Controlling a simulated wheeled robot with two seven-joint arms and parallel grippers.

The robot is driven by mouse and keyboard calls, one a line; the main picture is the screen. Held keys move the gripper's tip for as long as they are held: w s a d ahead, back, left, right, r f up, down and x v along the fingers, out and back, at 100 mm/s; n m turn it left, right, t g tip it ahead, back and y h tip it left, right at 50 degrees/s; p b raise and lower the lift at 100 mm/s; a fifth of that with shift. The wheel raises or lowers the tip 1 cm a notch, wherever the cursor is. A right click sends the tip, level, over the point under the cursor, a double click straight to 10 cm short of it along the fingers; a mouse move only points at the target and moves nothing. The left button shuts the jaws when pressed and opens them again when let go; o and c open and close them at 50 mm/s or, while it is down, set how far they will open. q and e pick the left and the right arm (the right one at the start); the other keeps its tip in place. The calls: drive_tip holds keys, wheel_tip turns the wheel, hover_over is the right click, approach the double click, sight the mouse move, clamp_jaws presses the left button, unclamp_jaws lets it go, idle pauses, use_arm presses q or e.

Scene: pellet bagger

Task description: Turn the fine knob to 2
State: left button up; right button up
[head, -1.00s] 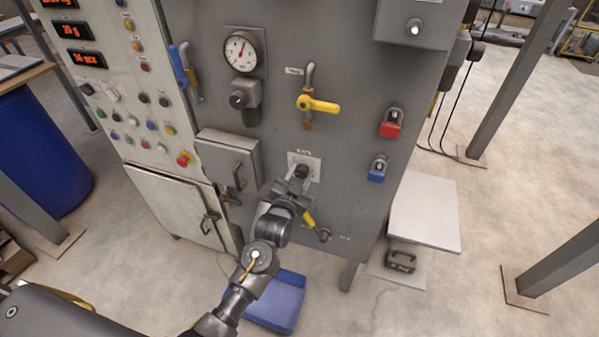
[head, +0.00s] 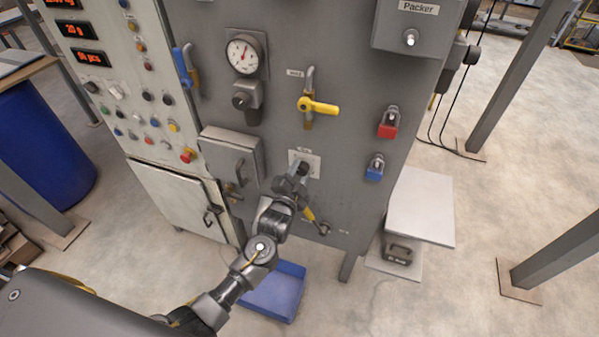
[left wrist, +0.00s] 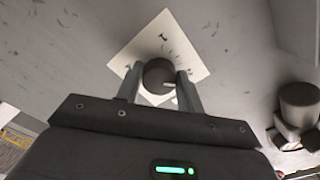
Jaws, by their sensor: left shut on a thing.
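The fine knob (left wrist: 158,74) is a dark round knob on a white square dial plate (left wrist: 190,55) on the grey machine front. In the left wrist view a light pointer mark shows on the knob, toward its right side. The marks on the plate are too small to read. In the head view the plate (head: 314,163) shows at the lower middle of the panel. My left gripper (left wrist: 172,88) is shut on the knob, one finger on each side. It also shows in the head view (head: 299,172), hiding part of the knob. My right gripper is not in view.
A yellow-handled valve (head: 320,106) and a gauge (head: 243,55) are above. Red (head: 387,124) and blue (head: 374,170) padlocks hang to the right. A small grey box (head: 230,155) sticks out to the left. A yellow-handled lever (head: 309,214) is just below my gripper.

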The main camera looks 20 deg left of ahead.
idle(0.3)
use_arm(q)
drive_tip(key=o, duration=1)
drive_tip(key=shift+s+f, duration=0.15)
drive_tip(key=shift+s, duration=0.35)
drive_tip(key=s, duration=0.3)
drive_tip(key=s+b, duration=0.1)
drive_tip(key=s, duration=0.2)
drive_tip(key=s+b, duration=0.1)
drive_tip(key=s, duration=0.2)
drive_tip(key=shift+s+a, duration=0.3)
drive_tip(key=shift+s, duration=0.05)
